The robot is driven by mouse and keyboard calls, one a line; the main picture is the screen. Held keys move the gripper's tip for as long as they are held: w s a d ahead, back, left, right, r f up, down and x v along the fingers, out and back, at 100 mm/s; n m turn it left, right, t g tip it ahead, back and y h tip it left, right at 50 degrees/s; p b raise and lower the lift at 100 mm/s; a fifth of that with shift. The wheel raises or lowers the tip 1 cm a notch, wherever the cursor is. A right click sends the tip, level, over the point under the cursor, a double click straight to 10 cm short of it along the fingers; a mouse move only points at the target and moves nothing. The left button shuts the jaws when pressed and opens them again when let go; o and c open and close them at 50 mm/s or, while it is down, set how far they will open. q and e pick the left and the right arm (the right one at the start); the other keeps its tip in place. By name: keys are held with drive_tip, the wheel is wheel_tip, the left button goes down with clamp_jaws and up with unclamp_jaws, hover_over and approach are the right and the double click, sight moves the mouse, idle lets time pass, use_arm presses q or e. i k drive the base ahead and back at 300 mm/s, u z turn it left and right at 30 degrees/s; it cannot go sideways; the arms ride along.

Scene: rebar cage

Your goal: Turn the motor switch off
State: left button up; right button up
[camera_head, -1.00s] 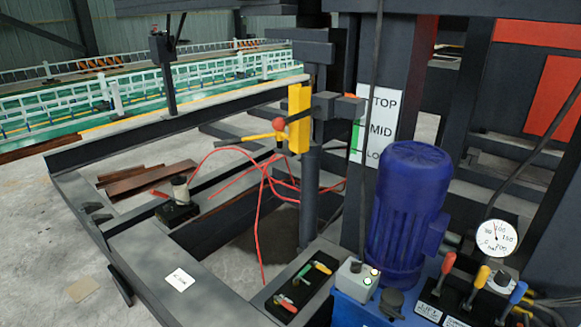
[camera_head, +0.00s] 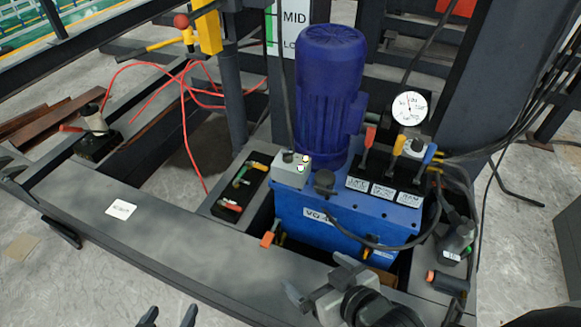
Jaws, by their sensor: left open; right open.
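A blue motor (camera_head: 329,95) stands upright on a blue hydraulic tank (camera_head: 335,215). Beside its base, to the left, is a small light-grey switch box (camera_head: 290,170) with small bright lit spots on its right side. Its exact switch position is too small to tell. My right gripper (camera_head: 320,275) is open and empty in front of the tank, below and to the right of the switch box, apart from it. My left gripper (camera_head: 171,312) shows only its dark fingertips at the bottom edge, open and empty, well away from the box.
A black valve block (camera_head: 385,172) with red, orange and blue levers and a pressure gauge (camera_head: 409,108) stand to the right. A black cable crosses the tank's front. A power tool (camera_head: 455,240) is at right.

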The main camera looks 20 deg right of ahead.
sight(288, 157)
drive_tip(key=u, duration=0.5)
drive_tip(key=k, duration=0.6)
drive_tip(key=u, duration=1.05)
drive_tip(key=i, duration=0.7)
drive_tip(key=z, duration=0.55)
drive_tip(key=i, duration=0.9)
drive_tip(key=z, duration=1.05)
